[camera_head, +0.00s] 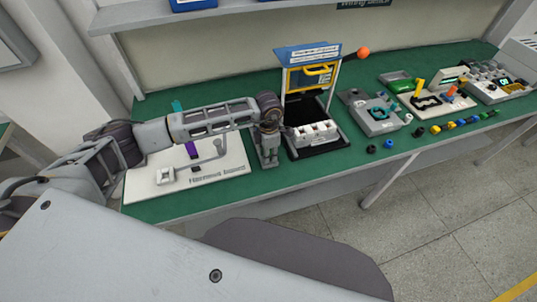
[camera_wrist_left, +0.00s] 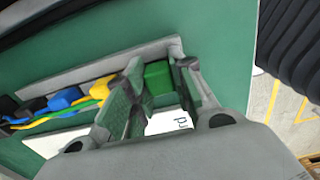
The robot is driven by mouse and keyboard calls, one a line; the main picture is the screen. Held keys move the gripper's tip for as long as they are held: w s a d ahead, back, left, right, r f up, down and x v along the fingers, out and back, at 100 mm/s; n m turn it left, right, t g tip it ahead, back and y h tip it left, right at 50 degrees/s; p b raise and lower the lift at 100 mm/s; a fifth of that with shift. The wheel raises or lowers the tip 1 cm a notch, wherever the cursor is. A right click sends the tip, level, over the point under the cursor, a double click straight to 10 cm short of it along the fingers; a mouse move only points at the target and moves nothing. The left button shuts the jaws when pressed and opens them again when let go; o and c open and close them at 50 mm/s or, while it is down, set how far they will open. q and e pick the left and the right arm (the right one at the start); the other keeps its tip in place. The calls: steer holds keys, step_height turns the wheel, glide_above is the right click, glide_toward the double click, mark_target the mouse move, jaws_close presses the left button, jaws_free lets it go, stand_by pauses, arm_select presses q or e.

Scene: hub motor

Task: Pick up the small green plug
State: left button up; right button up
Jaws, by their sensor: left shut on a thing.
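The small green plug (camera_wrist_left: 157,76) is between the two fingers of my left gripper in the left wrist view. It sits at the end of a row of coloured plugs along a grey strip. My left gripper (camera_head: 269,163) is shut on it and points down at the bench in the head view, beside the right end of the white harness board (camera_head: 224,168). In the head view, the arm and fingers hide the plug. I cannot tell whether the plug touches the strip. My right gripper is in neither view.
A black case (camera_head: 318,151) with white connectors stands just right of my left gripper, with a blue-topped panel (camera_head: 307,53) behind it. Blue (camera_wrist_left: 65,98) and yellow (camera_wrist_left: 103,87) plugs with wires lie along the strip. Fixtures and small parts fill the green bench's right side.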

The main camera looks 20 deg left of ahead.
arm_select(q)
step_height(320, 180, up, 9)
steer(key=shift+f+b, duration=0.1)
steer(key=shift+b, duration=0.45)
steer(key=shift+r, duration=0.5)
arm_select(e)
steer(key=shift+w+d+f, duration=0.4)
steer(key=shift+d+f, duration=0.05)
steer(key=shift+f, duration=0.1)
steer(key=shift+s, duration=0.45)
arm_select(q)
steer(key=shift+f, duration=0.1)
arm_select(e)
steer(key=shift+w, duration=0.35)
